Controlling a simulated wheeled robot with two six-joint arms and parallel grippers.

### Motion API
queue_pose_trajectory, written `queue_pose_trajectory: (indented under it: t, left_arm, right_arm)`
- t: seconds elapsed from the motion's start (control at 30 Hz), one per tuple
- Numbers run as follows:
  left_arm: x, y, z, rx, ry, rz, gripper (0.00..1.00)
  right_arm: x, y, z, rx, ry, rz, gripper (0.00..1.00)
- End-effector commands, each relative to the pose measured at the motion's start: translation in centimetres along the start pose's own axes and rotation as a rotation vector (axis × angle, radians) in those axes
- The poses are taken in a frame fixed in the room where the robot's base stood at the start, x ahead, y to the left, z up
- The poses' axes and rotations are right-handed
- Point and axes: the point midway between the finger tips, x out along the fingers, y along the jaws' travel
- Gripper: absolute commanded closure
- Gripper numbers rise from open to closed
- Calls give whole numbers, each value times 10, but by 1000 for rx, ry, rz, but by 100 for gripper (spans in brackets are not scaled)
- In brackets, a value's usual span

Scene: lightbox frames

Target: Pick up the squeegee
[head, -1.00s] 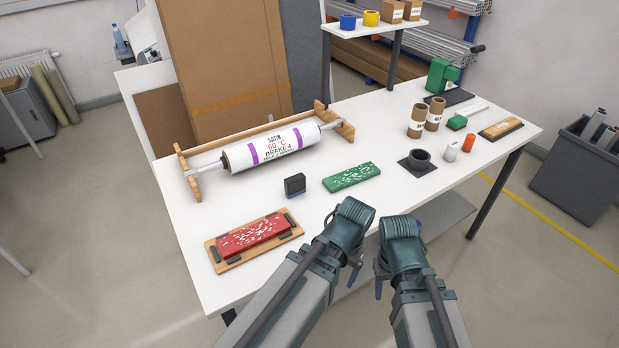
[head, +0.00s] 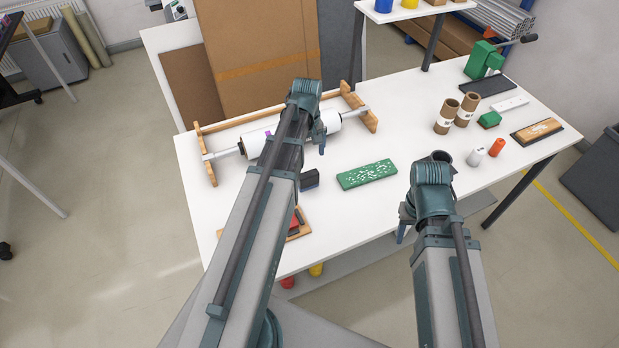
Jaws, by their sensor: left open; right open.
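The thing that looks most like the squeegee is a wooden bar with a dark edge and pale lettering (head: 537,131). It lies flat at the right end of the white table. My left gripper (head: 321,143) is above the white roller, far to the left of the bar, and nothing shows in it. My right gripper (head: 402,229) is at the table's front edge, left of and nearer than the bar. It is open with nothing visible in it. My wrists partly hide both grippers' fingers.
The white roller (head: 345,122) sits in a wooden cradle, partly behind my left arm. A green block (head: 366,174) lies mid-table. Cardboard tubes (head: 446,116), a white cylinder (head: 475,157) and an orange cylinder (head: 496,147) stand left of the bar. A grey bin (head: 597,180) stands right.

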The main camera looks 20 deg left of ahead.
Motion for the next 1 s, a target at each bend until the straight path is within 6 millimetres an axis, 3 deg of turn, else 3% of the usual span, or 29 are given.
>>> queue_pose_trajectory:
  t: [0.53,1.0]
  left_arm:
    - [76,0,0,3,0,0,0]
    - [91,1,1,3,0,0,0]
  right_arm:
    - [75,-7,-5,2,0,0,50]
    - [90,-9,-6,2,0,0,50]
